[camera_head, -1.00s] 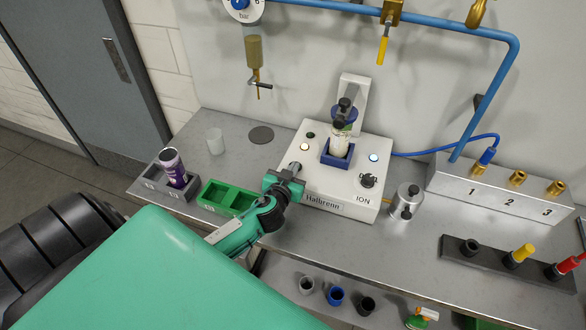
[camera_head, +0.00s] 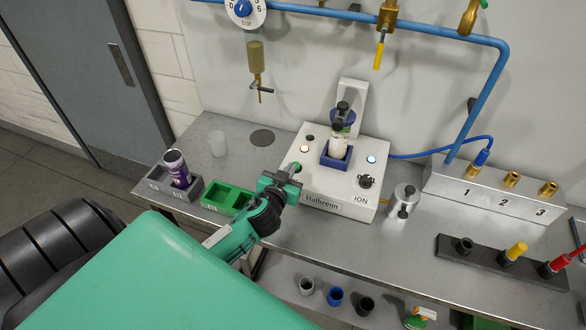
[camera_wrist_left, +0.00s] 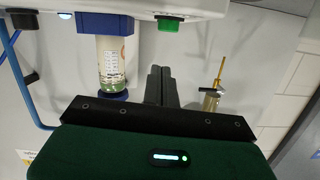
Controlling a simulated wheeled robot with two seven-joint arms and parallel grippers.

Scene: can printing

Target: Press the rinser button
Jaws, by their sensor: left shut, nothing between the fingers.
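The rinser is a white box (camera_head: 318,189) labelled "Halbrenn ION" on the steel bench. Its green button (camera_head: 296,166) shows at the left of its top, partly behind my gripper. The green button also hangs in the left wrist view (camera_wrist_left: 168,25), apart from the fingers. A light-coloured can (camera_head: 339,147) stands in the blue holder (camera_head: 336,162) on the box; it also shows in the left wrist view (camera_wrist_left: 111,65). My left gripper (camera_head: 288,172) is shut and empty, just in front of the green button. I cannot see contact. My right gripper is not in view.
A green tray (camera_head: 222,198) and a grey tray with a purple can (camera_head: 175,163) lie left of the box. A metal canister (camera_head: 402,204) stands close on its right. A numbered valve block (camera_head: 485,194) is farther right. Bench behind the green tray is mostly clear.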

